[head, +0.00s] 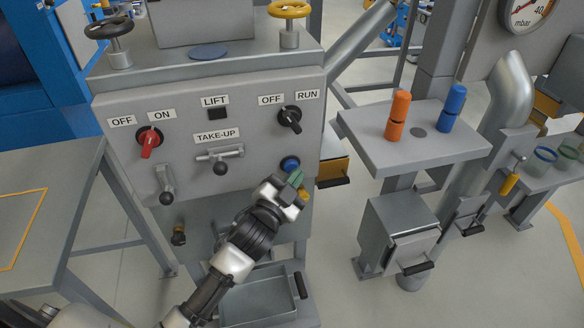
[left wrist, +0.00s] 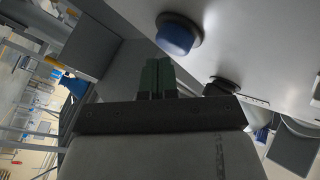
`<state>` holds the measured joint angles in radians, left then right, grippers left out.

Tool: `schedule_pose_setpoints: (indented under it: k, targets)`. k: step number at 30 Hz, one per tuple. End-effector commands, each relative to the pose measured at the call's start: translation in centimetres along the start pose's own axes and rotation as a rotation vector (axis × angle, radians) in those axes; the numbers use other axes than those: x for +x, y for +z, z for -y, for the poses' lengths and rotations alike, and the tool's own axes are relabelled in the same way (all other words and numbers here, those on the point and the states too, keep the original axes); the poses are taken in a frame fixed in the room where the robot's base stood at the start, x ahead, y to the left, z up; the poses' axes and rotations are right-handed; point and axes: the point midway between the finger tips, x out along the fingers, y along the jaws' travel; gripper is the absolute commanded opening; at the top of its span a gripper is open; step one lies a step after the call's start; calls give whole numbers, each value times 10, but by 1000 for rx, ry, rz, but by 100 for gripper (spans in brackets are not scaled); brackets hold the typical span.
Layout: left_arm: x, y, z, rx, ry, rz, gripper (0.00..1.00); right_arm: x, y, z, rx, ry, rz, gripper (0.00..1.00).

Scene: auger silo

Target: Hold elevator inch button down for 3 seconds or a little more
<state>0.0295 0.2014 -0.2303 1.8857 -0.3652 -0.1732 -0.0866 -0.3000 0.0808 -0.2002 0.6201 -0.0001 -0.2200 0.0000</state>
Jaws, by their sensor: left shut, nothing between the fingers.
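A round blue push button (head: 289,163) sits at the lower right of the grey control panel (head: 245,145). It also shows in the left wrist view (left wrist: 177,36), standing out from the panel in a dark collar. I see no readable label by it. My left gripper (head: 295,178) is shut and empty, its green fingertips just below the button in the head view. In the left wrist view the shut fingers (left wrist: 158,78) point toward the panel, close beside the button with a small gap. My right gripper is not in view.
A shelf (head: 410,145) with an orange and a blue cylinder stands right. A metal tray (head: 258,298) lies below.

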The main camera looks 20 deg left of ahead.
Motion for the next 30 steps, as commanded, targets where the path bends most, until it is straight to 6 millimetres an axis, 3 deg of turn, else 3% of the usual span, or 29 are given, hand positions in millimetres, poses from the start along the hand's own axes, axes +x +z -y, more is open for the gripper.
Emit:
schedule_pose_setpoints:
  k: [30]
  targets:
    - [6, 5, 5, 1, 0, 2, 0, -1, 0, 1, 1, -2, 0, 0]
